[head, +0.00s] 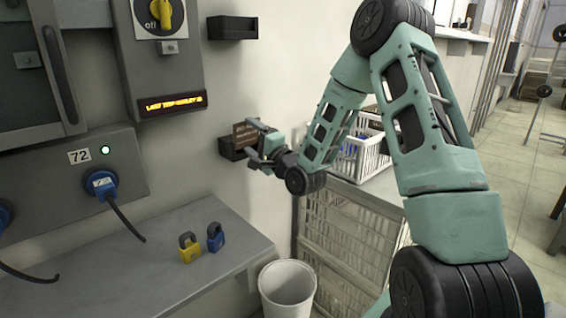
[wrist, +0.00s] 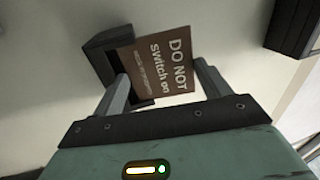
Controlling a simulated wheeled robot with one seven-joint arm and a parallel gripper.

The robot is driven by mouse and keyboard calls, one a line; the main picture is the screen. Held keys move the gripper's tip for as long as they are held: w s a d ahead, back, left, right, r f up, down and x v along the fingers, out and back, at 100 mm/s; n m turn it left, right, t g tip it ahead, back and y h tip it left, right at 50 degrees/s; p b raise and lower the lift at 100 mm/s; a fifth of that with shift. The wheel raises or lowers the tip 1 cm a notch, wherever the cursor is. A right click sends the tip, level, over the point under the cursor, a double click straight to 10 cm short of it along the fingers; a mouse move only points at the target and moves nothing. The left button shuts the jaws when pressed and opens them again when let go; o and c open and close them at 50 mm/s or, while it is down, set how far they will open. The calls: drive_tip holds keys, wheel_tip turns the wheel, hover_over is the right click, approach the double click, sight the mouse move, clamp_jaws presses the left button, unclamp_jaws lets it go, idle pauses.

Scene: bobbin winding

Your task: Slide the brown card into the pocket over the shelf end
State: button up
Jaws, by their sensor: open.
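The brown card (head: 243,132), printed "DO NOT switch on", stands upright at the lower black pocket (head: 228,150) on the wall, above the far end of the grey shelf (head: 215,238). In the wrist view the card (wrist: 155,68) overlaps the dark pocket (wrist: 100,45). Its lower edge seems to sit in the pocket, but how deep is hidden. My gripper (head: 257,140) is at the card. In the wrist view its two fingers (wrist: 161,70) are apart, one on each side of the card, with a gap showing at the right finger.
A second black pocket (head: 232,28) hangs higher on the wall. Yellow (head: 189,247) and blue (head: 215,237) padlocks stand on the shelf. A white bin (head: 287,285) stands below, and a white basket (head: 362,150) sits right of my gripper. A switch panel (head: 160,65) is at left.

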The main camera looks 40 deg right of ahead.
drive_tip(key=shift+o, duration=0.7)
drive_tip(key=s+f+g+p, duration=0.1)
drive_tip(key=s+f, duration=0.3)
drive_tip(key=s, duration=0.5)
drive_tip(key=shift+s+d, duration=0.25)
drive_tip(key=shift+s, duration=0.05)
drive_tip(key=s+p, duration=0.7)
drive_tip(key=p, duration=0.4)
drive_tip(key=shift+s+r+t, duration=0.15)
drive_tip(key=shift+r+t, duration=0.2)
drive_tip(key=shift+t, duration=0.05)
